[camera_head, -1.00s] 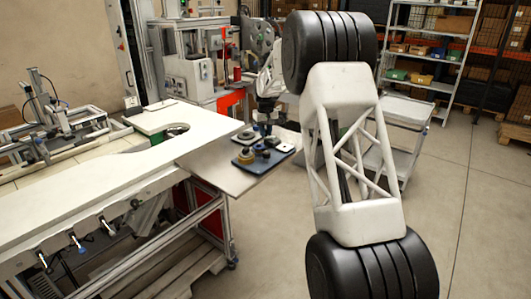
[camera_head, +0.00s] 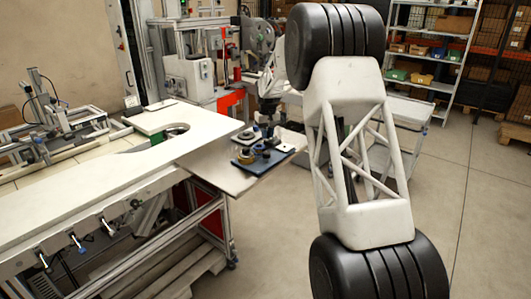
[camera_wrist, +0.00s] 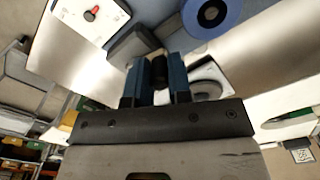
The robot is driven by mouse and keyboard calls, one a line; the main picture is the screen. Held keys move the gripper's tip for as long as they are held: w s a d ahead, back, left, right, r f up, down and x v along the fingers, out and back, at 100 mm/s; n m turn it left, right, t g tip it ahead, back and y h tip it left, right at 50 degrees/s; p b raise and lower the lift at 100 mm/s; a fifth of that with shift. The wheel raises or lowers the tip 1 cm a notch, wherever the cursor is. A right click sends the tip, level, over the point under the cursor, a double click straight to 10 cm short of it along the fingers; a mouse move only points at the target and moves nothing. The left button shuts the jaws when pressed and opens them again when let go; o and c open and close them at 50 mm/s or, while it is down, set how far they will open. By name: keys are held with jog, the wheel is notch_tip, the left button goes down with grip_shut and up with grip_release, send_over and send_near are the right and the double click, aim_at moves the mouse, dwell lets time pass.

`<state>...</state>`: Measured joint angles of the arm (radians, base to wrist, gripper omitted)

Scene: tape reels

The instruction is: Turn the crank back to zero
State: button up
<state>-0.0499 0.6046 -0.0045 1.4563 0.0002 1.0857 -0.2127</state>
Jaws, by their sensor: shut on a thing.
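My gripper (camera_wrist: 160,85) points at a blue board (camera_head: 284,161) on the end of the bench, where it also shows small in the head view (camera_head: 270,132). Its two blue fingers are shut on a dark upright knob (camera_wrist: 159,66), apparently the crank's handle. The crank's arm and any zero mark are mostly hidden or too small to make out. A blue reel (camera_wrist: 232,14) with a dark centre lies beside the fingers in the wrist view.
A white box with a red and black knob (camera_wrist: 91,13) is at the upper left of the wrist view. A white plate with a dark disc (camera_wrist: 207,88) lies near the fingers. The white bench top (camera_head: 110,185) left of the board is mostly clear.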

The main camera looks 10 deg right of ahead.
jog(key=shift+s+d, duration=0.25)
jog(key=shift+s, duration=0.05)
jog(key=shift+d, duration=0.1)
jog(key=shift+s+d, duration=0.35)
jog(key=shift+d, duration=0.35)
dwell(0.4)
jog(key=shift+d, duration=0.55)
